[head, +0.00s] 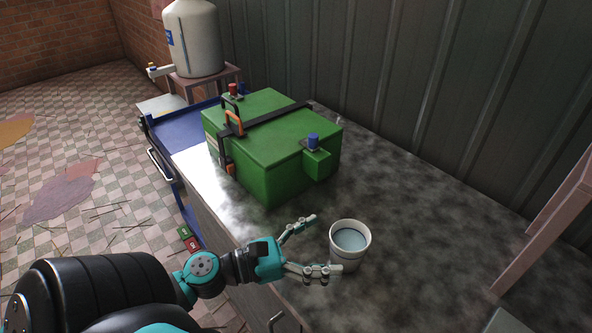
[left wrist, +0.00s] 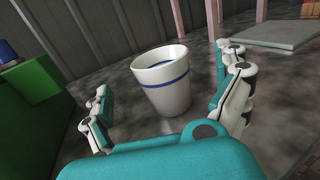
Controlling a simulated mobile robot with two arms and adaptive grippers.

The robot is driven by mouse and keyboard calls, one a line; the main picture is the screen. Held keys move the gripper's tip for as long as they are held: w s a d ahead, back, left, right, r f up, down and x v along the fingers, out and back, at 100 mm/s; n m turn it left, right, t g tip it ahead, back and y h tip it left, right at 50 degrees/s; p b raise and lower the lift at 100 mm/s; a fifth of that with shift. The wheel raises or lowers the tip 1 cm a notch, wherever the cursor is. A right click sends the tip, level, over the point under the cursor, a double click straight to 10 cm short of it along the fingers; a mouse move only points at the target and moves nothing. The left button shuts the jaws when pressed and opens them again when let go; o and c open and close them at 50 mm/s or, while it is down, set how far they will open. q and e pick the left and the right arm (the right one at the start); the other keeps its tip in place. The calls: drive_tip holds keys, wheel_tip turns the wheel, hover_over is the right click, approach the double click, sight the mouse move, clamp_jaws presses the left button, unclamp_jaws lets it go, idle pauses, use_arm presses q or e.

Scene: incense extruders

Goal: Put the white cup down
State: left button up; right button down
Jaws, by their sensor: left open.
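The white cup (head: 346,254) stands upright on the dark stained tabletop. A pale blue-grey surface shows inside it in the head view. In the left wrist view the cup (left wrist: 164,85) has a blue band below its rim. My left gripper (head: 324,243) is open, with its fingers pointing at the cup. In the left wrist view the gripper (left wrist: 165,95) has one finger on each side of the cup, with a gap on the left; I cannot tell whether the right finger touches it. My right gripper is not in view.
A green box (head: 262,150) with a blue-topped knob (head: 312,141) stands on the table behind my left gripper. A corrugated wall (head: 420,90) runs along the back. A grey slab (left wrist: 270,35) lies beyond the cup. The tabletop (head: 430,210) right of the cup is clear.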

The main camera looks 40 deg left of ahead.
use_arm(q)
drive_tip(key=b+v, duration=0.1)
drive_tip(key=v, duration=0.3)
drive_tip(key=shift+s+a+f, duration=0.15)
drive_tip(key=shift+s+a, duration=0.05)
drive_tip(key=shift+s, duration=0.1)
drive_tip(key=shift+s+a+r, duration=0.2)
drive_tip(key=shift+s+a, duration=0.1)
drive_tip(key=shift+s, duration=0.25)
